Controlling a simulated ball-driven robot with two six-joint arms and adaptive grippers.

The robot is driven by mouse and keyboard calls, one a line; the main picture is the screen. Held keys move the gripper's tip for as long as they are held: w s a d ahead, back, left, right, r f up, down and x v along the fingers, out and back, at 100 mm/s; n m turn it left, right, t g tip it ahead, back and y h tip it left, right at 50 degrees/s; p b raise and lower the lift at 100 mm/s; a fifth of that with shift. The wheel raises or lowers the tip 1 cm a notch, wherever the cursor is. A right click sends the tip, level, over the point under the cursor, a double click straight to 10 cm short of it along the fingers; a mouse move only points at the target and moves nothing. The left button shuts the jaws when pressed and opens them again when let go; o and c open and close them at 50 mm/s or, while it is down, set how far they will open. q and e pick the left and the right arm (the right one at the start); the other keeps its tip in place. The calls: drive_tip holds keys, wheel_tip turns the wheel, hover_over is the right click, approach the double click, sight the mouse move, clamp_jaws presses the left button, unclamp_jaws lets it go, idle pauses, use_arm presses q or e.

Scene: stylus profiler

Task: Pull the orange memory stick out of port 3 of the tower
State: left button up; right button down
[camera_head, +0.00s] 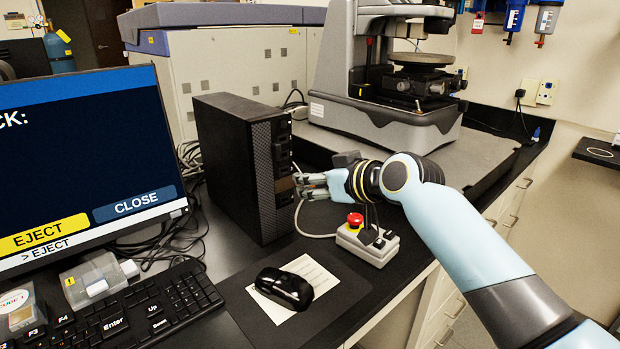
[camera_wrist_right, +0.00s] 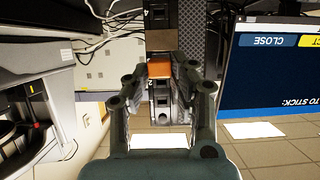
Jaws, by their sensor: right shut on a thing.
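The black tower (camera_head: 225,150) stands on the bench right of the monitor, its front facing right. My right gripper (camera_head: 302,184) reaches its front from the right at low height. In the right wrist view the orange memory stick (camera_wrist_right: 160,69) sits between the fingertips of my right gripper (camera_wrist_right: 160,80), against the tower's front (camera_wrist_right: 190,42). The gripper is shut on the stick. In the head view the fingers hide the stick. My left gripper is out of view.
The monitor (camera_head: 80,150) shows EJECT and CLOSE buttons. A control box with a red button (camera_head: 367,240) stands just below my right wrist, with a cable near the tower. A mouse (camera_head: 284,288) and keyboard (camera_head: 150,310) lie in front. The profiler (camera_head: 385,110) stands behind.

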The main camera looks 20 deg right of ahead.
drive_tip(key=shift+s, duration=0.15)
idle(0.4)
drive_tip(key=shift+r+p+v, duration=0.2)
drive_tip(key=shift+p+v, duration=0.9)
drive_tip(key=shift+v, duration=0.35)
drive_tip(key=shift+r+p+v, duration=0.25)
drive_tip(key=shift+p+v, duration=0.85)
drive_tip(key=shift+v, duration=0.3)
